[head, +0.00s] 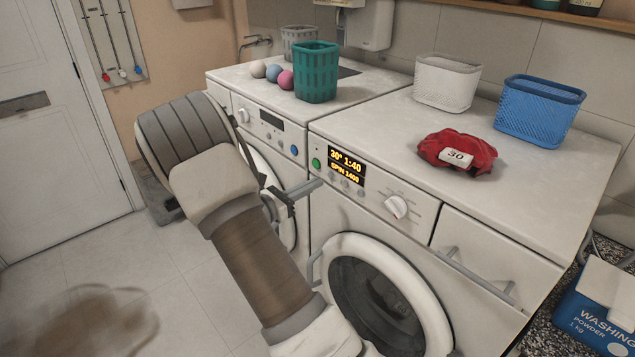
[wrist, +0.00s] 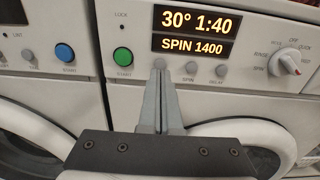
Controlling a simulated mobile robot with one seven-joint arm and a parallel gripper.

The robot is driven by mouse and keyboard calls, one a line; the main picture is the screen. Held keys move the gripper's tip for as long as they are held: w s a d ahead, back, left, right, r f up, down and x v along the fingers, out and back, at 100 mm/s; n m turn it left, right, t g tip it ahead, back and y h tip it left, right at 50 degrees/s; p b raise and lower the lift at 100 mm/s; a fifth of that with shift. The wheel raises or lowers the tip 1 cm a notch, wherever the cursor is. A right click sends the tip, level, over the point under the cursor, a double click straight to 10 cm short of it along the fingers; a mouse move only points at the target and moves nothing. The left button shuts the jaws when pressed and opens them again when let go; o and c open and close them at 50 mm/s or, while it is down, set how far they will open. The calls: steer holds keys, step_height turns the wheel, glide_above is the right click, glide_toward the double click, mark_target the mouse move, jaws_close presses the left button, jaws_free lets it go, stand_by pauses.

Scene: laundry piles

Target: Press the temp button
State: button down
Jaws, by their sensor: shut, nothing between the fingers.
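The right washing machine (head: 470,215) has a lit display (head: 346,166) reading "30° 1:40" and "SPIN 1400", also clear in the wrist view (wrist: 195,32). Three small grey buttons sit in a row below it. In the wrist view the leftmost button (wrist: 159,63) is just above my fingertips, and its label is hidden behind them; the middle one (wrist: 190,68) is labelled SPIN and the right one (wrist: 221,71) DELAY. My gripper (wrist: 161,76) is shut and empty, fingers pointing at the leftmost button. I cannot tell whether they touch it. In the head view my gripper (head: 318,184) is at the panel's left part.
A green START button (wrist: 123,56) is close left of my fingers. A program dial (wrist: 285,61) is farther right. The left machine has a blue button (wrist: 65,53). A red cloth tagged "30" (head: 458,153) and white (head: 447,82) and blue (head: 540,110) baskets are on top.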

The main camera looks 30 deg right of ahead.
steer(key=s+a, duration=0.1)
steer(key=a, duration=0.9)
steer(key=shift+s+a, duration=0.1)
stand_by(1.4)
steer(key=s+r+m+g+y, duration=0.25)
steer(key=s+m+y, duration=0.2)
steer(key=s, duration=0.25)
steer(key=s+r+m+g+y, duration=0.2)
steer(key=s+r+m+y, duration=0.15)
steer(key=s+m, duration=0.3)
steer(key=s+a+r+m+t+y, duration=0.6)
steer(key=s+a+m+t+y, duration=0.1)
steer(key=a, duration=0.5)
steer(key=s+m+y, duration=0.1)
steer(key=s+y, duration=0.1)
steer(key=s, duration=0.1)
steer(key=shift+s+a+r+m+y, duration=0.2)
steer(key=shift+s+a+m+y, duration=0.05)
steer(key=shift+m+y, duration=0.15)
